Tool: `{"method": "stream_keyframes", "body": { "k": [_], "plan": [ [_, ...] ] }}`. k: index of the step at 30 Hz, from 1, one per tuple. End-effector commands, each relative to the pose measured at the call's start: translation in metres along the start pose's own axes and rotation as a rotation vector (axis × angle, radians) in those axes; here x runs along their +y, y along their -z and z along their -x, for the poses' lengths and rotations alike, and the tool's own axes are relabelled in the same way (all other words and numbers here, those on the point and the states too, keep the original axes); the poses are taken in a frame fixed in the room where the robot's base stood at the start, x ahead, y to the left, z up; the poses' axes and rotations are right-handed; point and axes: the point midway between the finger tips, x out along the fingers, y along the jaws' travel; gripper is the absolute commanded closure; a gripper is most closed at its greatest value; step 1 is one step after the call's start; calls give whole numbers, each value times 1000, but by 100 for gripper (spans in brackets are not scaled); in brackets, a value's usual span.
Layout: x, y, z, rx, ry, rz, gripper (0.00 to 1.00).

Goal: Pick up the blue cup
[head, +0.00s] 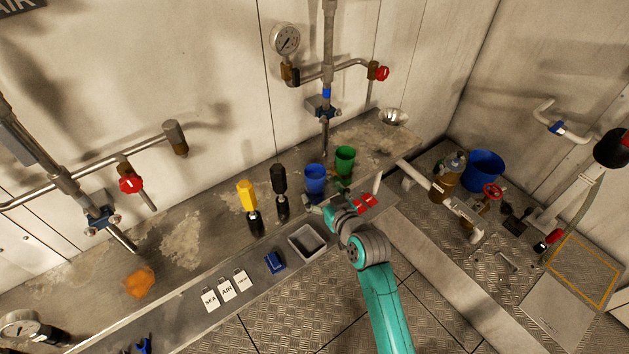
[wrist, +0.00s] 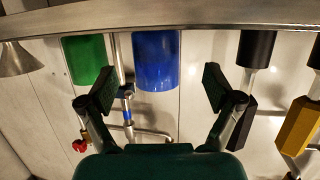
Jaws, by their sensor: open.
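The blue cup (head: 315,177) stands upright on the workbench, just left of the green cup (head: 344,160). My gripper (head: 322,205) is in front of the blue cup, and its body partly covers the cup's lower part in the head view. In the wrist view, which looks upside down, the blue cup (wrist: 156,60) lies between and beyond the two open fingers (wrist: 157,88). The fingers appear apart from the cup, with nothing held. The green cup (wrist: 88,60) is beside it, beyond the left finger.
Left of the cups stand a black-handled tool (head: 279,180) and a yellow-handled tool (head: 246,196). A grey tray (head: 307,243), a blue block (head: 274,262) and labelled tags (head: 226,289) lie near the front. A metal funnel (head: 393,116) is at the right. Pipes run behind the cups.

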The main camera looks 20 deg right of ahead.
Motion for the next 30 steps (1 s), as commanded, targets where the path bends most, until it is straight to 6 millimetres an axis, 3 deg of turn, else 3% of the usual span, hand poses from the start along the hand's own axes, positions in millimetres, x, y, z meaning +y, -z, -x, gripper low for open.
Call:
{"method": "stream_keyframes", "body": {
  "k": [8,18,26,27,30],
  "plan": [
    [1,1,-20,0,0,0,10],
    [4,2,-61,0,0,0,10],
    [5,1,-64,0,0,0,10],
    [5,1,-64,0,0,0,12],
    [5,1,-64,0,0,0,37]
  ]
}}
